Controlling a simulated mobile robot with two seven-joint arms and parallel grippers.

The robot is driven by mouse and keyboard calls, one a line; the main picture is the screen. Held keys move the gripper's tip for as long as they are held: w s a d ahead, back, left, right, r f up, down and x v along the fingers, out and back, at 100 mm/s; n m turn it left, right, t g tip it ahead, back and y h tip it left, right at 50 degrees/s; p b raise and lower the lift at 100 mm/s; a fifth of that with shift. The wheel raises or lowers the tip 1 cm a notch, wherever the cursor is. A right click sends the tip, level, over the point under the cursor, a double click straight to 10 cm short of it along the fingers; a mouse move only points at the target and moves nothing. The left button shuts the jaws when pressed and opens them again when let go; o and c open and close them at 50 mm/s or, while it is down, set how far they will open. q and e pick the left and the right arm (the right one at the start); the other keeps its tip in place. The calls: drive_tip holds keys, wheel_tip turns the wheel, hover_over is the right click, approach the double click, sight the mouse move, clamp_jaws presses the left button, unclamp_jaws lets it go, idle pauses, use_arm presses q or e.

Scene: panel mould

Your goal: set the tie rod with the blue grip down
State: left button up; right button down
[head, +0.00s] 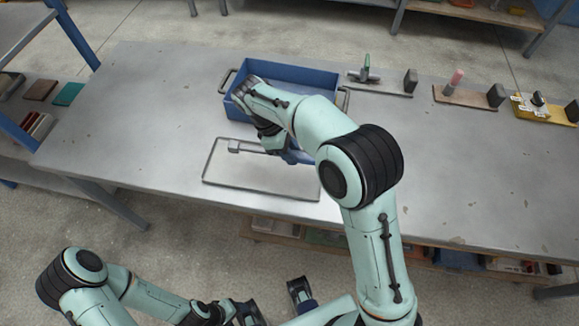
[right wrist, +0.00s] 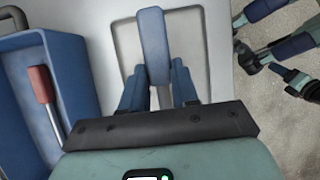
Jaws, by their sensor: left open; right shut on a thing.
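My right gripper (right wrist: 157,88) is shut on the tie rod with the blue grip (right wrist: 153,48). The blue grip shows in front of the fingers in the right wrist view, with a short metal part between them. In the head view my right arm reaches over the table and largely hides the gripper and grip. They are over the thin-rimmed rectangular mould frame (head: 209,160) or its right part. Whether the rod touches the frame or table cannot be told. My left gripper (head: 274,303) is open and empty, low in front of the table.
A blue tray (head: 300,75) stands behind the frame; a red-gripped tool (right wrist: 40,88) leans in it. Along the back right are a grey base with a green-handled piece (head: 366,70), a brown base (head: 462,96) and a yellow base (head: 540,112). The table's right front (head: 470,190) is clear.

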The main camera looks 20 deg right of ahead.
sight(296, 173)
wheel_tip(296, 173, down, 8)
drive_tip(key=shift+b, duration=0.45)
drive_tip(key=c, duration=0.8)
unclamp_jaws()
drive_tip(key=shift+f, duration=0.1)
drive_tip(key=shift+c, duration=0.2)
drive_tip(key=p+v, duration=0.2)
drive_tip(key=v, duration=1)
drive_tip(key=shift+w, duration=0.15)
